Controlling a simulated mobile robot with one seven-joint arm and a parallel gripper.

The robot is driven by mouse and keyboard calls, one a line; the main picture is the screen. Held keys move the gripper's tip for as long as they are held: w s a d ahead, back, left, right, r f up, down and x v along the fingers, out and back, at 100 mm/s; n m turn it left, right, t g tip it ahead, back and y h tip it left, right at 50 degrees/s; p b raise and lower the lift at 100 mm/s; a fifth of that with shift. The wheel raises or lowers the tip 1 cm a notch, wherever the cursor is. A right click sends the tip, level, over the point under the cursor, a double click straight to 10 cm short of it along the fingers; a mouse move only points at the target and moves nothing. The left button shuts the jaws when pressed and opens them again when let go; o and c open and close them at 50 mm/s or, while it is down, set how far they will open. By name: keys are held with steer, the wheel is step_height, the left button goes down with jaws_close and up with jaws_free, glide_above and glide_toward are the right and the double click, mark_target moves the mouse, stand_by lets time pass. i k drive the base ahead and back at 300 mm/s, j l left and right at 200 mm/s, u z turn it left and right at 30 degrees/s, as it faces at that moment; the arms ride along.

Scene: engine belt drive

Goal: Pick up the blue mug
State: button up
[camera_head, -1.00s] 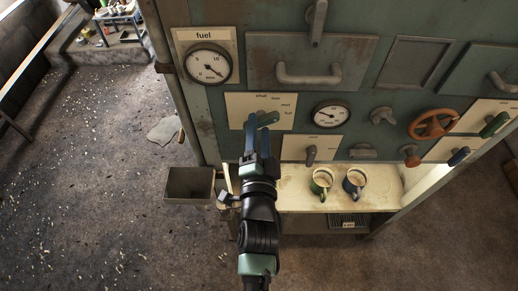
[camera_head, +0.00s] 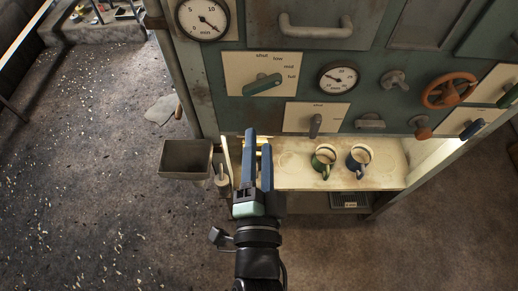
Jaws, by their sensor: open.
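The blue mug (camera_head: 359,159) stands upright on the lit shelf of the machine, holding a light brown drink. A green mug (camera_head: 323,159) with a similar drink stands just to its left, a small gap apart. My gripper (camera_head: 258,142) has its two blue fingers apart with nothing between them. It is left of both mugs, in front of the left part of the shelf, and points toward the panel. It touches neither mug as far as I can tell.
The shelf (camera_head: 296,178) is bare left of the mugs. Above it the panel carries a green lever (camera_head: 263,85), a small lever (camera_head: 315,125), gauges and an orange wheel (camera_head: 449,91). A metal bin (camera_head: 185,158) hangs at the left. The floor in front is clear.

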mark_target(360, 155)
steer(key=z, duration=1)
